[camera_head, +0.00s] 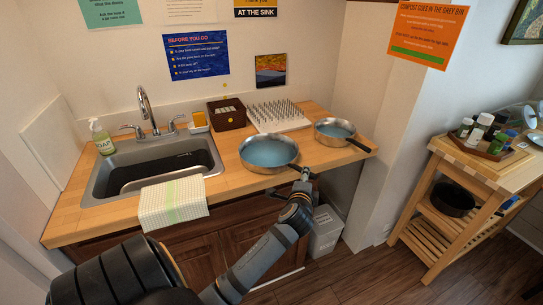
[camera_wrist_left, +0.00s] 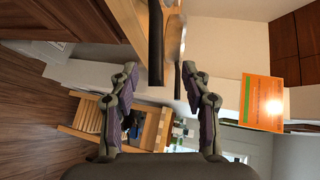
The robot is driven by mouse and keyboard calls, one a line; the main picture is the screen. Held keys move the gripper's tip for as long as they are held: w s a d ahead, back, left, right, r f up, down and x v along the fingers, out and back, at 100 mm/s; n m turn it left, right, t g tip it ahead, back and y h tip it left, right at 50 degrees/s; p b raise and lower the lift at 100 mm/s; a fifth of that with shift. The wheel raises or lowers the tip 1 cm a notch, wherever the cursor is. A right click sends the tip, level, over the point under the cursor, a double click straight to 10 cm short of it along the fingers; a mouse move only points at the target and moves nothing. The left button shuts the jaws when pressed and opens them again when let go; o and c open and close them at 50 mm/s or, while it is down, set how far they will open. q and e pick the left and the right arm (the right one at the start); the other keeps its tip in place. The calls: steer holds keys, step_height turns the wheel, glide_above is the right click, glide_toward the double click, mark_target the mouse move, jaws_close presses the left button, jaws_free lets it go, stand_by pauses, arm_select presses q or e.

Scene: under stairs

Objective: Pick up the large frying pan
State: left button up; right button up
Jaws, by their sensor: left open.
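The large frying pan (camera_head: 268,152) is a steel pan with a blue-grey inside. It sits on the wooden counter right of the sink, its handle pointing right, towards the counter's front edge. My left gripper (camera_head: 303,178) is at the handle's end, in front of the counter edge. In the left wrist view my left gripper (camera_wrist_left: 163,88) is open, with a broad dark handle (camera_wrist_left: 156,45) ahead, between the lines of the two fingers. Contact cannot be seen. A smaller, similar pan (camera_head: 336,131) sits behind and to the right. My right gripper is not in view.
The sink (camera_head: 150,170) with a striped towel (camera_head: 172,203) is on the left. A spiked white rack (camera_head: 277,116) and a brown basket (camera_head: 227,114) stand behind the pan. A wooden cart (camera_head: 458,160) is at the right, across open floor.

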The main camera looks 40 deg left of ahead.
arm_select(q)
steer(key=x, duration=0.5)
steer(key=shift+s+a+f+p, duration=0.15)
steer(key=shift+f+p, duration=0.15)
steer(key=shift+p, duration=0.05)
steer(key=shift+s+r, duration=0.1)
steer(key=shift+s, duration=0.05)
steer(key=shift+c, duration=0.8)
jaws_close()
